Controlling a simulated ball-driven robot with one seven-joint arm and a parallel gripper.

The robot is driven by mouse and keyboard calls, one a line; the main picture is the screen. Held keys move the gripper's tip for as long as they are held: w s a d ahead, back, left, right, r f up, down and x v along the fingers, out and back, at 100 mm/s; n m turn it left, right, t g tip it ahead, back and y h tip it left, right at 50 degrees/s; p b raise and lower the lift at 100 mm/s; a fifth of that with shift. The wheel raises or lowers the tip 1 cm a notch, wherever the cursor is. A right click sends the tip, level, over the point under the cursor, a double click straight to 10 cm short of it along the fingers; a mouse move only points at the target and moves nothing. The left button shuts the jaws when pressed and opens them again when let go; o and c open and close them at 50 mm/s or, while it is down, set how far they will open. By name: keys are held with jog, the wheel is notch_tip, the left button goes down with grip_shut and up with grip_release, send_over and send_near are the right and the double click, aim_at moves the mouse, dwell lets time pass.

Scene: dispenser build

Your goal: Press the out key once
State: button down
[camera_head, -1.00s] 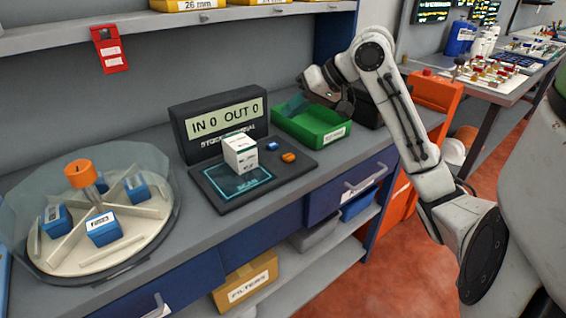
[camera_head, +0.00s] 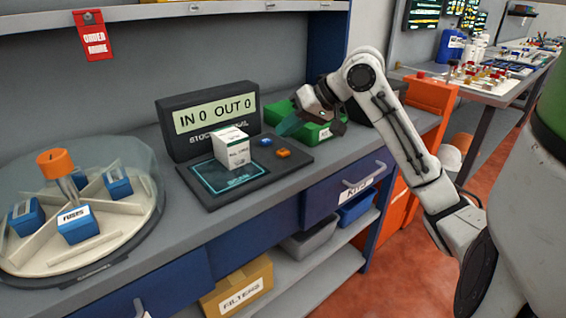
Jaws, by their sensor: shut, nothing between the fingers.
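The stock terminal (camera_head: 185,142) stands on the bench, and its display (camera_head: 215,116) reads IN 0 OUT 0. On its base are a blue key (camera_head: 266,142) and an orange key (camera_head: 283,153); I cannot read a label on either. A white box (camera_head: 232,150) stands on the scan pad (camera_head: 212,182) left of the keys. My gripper (camera_head: 287,127) is shut and empty.
The green bin (camera_head: 318,134) lies behind my gripper. A round carousel (camera_head: 118,222) with blue boxes and an orange knob (camera_head: 58,163) is at the left. A red tag (camera_head: 92,38) hangs from the shelf. The bench front (camera_head: 215,215) is clear.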

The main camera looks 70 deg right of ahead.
aim_at(287, 151)
jog(key=shift+f+b, duration=0.3)
jog(key=shift+f, duration=0.7)
jog(key=shift+f, duration=0.9)
dwell(1.9)
jog(key=shift+r, duration=0.1)
jog(key=shift+r+p, duration=0.85)
notch_tip(287, 151, up, 5)
jog(key=p, duration=0.5)
dwell(1.1)
